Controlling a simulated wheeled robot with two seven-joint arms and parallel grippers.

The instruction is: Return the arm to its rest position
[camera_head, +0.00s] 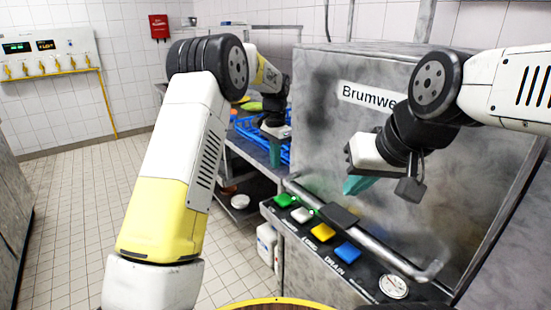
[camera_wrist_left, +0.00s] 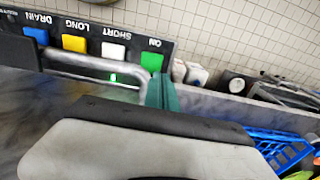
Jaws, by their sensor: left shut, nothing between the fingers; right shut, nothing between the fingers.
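My left arm comes in from the left, bends at a dark elbow joint and reaches back beside the machine. Its left gripper (camera_head: 275,153) points down with its teal fingers together, just left of the grey machine and in front of the blue rack. In the left wrist view the left gripper's teal fingers (camera_wrist_left: 162,95) show shut and empty, with the green ON button (camera_wrist_left: 152,62) beyond them. My right gripper (camera_head: 357,186) has shut teal fingers and hangs in front of the machine's door, above the control panel. Nothing is held in it.
The grey machine (camera_head: 318,75) has a handle bar (camera_head: 385,252) across its front. Its panel carries green (camera_head: 285,200), white, yellow (camera_head: 323,232) and blue (camera_head: 347,252) buttons and a gauge (camera_head: 393,287). A blue rack (camera_wrist_left: 275,148) sits left of it. Tiled floor (camera_head: 75,210) is open at left.

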